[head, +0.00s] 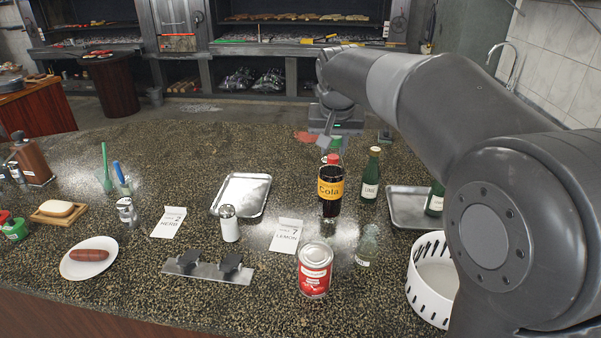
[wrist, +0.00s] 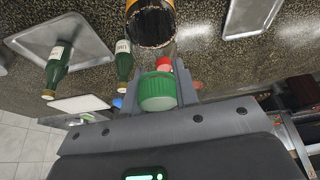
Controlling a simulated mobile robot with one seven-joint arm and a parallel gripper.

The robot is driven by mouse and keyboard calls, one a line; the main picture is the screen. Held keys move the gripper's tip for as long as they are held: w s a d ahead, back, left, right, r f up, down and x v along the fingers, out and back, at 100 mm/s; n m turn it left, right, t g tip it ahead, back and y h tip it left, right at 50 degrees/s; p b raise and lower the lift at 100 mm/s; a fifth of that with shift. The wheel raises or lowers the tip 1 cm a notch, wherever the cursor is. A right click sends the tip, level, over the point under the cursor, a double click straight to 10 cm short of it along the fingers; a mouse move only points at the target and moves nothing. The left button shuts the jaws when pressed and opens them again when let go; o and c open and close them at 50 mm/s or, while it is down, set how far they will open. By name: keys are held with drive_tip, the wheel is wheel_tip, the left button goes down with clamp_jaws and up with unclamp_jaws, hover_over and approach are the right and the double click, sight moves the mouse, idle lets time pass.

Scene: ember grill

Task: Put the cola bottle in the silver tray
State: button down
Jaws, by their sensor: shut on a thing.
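The cola bottle (head: 331,188) has dark contents and a yellow label; it stands upright near the middle of the counter in the head view. It shows from above in the wrist view (wrist: 150,28).
Another green bottle (head: 370,175) stands right of the cola. A red can (head: 314,271), a clear bottle (head: 367,246), a lemon card (head: 286,236) and a shaker (head: 229,224) stand nearer. A white perforated bin (head: 425,292) is at the right. Counter left of the left tray is partly clear.

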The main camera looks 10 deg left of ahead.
drive_tip(key=shift+w+a+r, duration=0.3)
drive_tip(key=shift+a, duration=0.05)
drive_tip(key=w+a+r+n, duration=0.2)
drive_tip(key=w+a, duration=0.6)
drive_tip(key=a, duration=0.4)
drive_tip(key=a+f, duration=1.1)
drive_tip(key=a, duration=0.1)
drive_tip(key=shift+a+f+y, duration=0.15)
drive_tip(key=shift+a+y, duration=0.1)
drive_tip(key=shift+y, duration=0.15)
drive_tip(key=shift+f, duration=0.15)
drive_tip(key=c, duration=1.1)
unclamp_jaws()
